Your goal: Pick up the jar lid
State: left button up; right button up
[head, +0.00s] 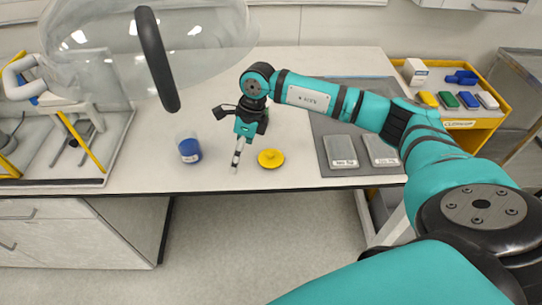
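The yellow round lid (271,159), with a small knob on top, lies on the white bench near its front edge. A small clear jar with blue contents and a pale label (189,150) stands upright to its left. My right gripper (236,165) points down between the jar and the lid, apart from both, a little left of the lid. Its fingers are seen nearly edge-on, so I cannot tell whether they are open or shut. I see nothing held in it. My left gripper is not in view.
A large transparent dome with a black band (155,60) fills the upper left. A framed station with yellow bars (85,140) is at the left. Grey weights (341,152) lie on a dark mat (325,125) at right, beside a yellow cart (468,126) holding colored blocks.

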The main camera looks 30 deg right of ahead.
aim_at(270, 152)
jog(key=d+h, duration=0.1)
jog(key=d, duration=0.2)
jog(key=d+r+h, duration=0.1)
jog(key=d, duration=0.1)
jog(key=d+h, duration=0.1)
jog(key=d, duration=0.2)
jog(key=shift+d+r+m+g, duration=0.2)
jog(key=shift+d+m+g, duration=0.1)
jog(key=f+p, duration=0.1)
jog(key=f, duration=0.1)
jog(key=f+p, duration=0.1)
jog(key=f, duration=0.1)
jog(key=s+f+p, duration=0.1)
jog(key=f, duration=0.1)
jog(key=shift+d+f, duration=0.1)
jog(key=shift+d, duration=0.15)
jog(key=shift+w+f, duration=0.1)
jog(key=shift+f, duration=0.35)
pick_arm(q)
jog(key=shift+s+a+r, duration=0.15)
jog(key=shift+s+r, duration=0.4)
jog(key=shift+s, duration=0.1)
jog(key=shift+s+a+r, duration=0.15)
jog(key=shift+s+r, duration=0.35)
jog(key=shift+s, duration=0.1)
pick_arm(e)
jog(key=c, duration=1.1)
